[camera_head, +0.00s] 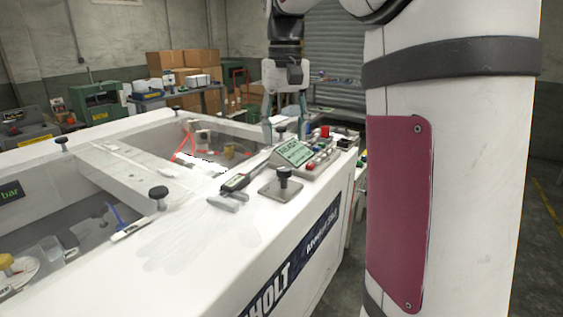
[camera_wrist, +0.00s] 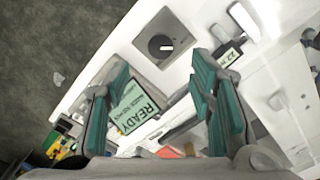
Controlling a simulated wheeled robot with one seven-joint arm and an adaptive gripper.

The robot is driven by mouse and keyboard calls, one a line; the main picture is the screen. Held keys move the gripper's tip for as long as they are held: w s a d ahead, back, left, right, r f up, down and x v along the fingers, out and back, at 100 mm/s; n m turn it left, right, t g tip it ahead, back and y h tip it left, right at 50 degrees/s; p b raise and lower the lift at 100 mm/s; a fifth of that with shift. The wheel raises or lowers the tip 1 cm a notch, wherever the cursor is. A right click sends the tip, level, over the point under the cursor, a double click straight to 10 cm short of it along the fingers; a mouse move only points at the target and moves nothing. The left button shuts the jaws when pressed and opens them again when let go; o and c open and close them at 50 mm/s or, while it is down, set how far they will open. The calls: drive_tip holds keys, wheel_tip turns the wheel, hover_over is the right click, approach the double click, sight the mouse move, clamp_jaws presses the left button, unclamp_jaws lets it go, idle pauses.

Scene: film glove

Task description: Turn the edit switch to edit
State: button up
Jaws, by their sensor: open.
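The switch is a black knob (camera_head: 283,175) on a square grey plate (camera_head: 281,188), on the white machine top near its front edge. In the wrist view the knob (camera_wrist: 160,45) has a pale pointer mark and sits on a dark plate, beyond my fingertips. No edit label can be read. My gripper (camera_head: 286,128) is open and empty, with its fingers apart above the panel behind the switch. In the wrist view the teal fingers (camera_wrist: 160,72) frame the space short of the knob, apart from it.
A dark handheld gauge (camera_head: 236,183) lies to the left. Open recesses with black-knobbed posts (camera_head: 158,193) are further left. The front machine top (camera_head: 200,245) is clear.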

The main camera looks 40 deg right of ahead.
sight(284, 168)
wheel_tip(284, 168, down, 8)
drive_tip(key=shift+a+r, duration=0.1)
idle(0.4)
drive_tip(key=c, duration=1.2)
